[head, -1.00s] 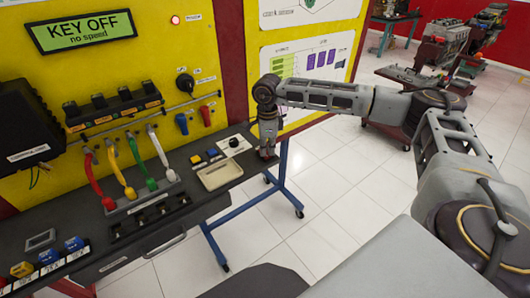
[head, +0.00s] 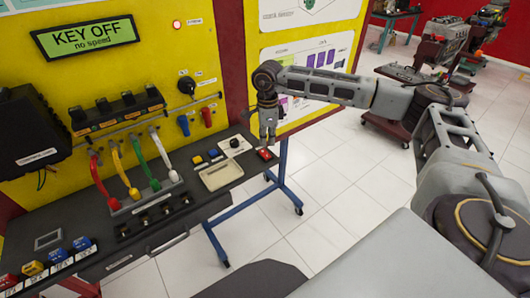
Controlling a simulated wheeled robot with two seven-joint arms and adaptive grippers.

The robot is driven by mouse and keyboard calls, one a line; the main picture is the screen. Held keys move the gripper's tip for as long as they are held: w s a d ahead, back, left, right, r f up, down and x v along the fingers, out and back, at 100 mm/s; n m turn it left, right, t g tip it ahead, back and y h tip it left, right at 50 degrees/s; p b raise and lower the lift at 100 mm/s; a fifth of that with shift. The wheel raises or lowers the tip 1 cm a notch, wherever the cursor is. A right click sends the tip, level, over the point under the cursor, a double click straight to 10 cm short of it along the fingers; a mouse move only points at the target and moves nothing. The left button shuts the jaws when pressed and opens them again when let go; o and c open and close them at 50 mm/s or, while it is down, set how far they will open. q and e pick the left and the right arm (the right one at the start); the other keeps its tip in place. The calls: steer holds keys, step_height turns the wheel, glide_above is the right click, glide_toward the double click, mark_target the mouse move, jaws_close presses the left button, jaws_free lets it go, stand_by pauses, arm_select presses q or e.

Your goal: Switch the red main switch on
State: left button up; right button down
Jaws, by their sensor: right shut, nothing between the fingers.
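A small red switch (head: 265,154) sits at the right end of the dark bench top, by the bench's right edge. It looks like the main switch; which way it is set is too small to tell. My right gripper (head: 268,143) points down just above and behind it, shut and empty. A small gap seems to show between the fingertips and the switch, but contact cannot be ruled out. The green display (head: 86,35) on the yellow panel reads "KEY OFF, no speed". My left gripper is out of view.
Coloured cables (head: 140,164) stand further left. A black rotary knob (head: 187,85) and blue and red pegs (head: 207,116) are on the panel.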

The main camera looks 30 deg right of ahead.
steer(key=shift+r, duration=0.65)
steer(key=shift+f, duration=0.1)
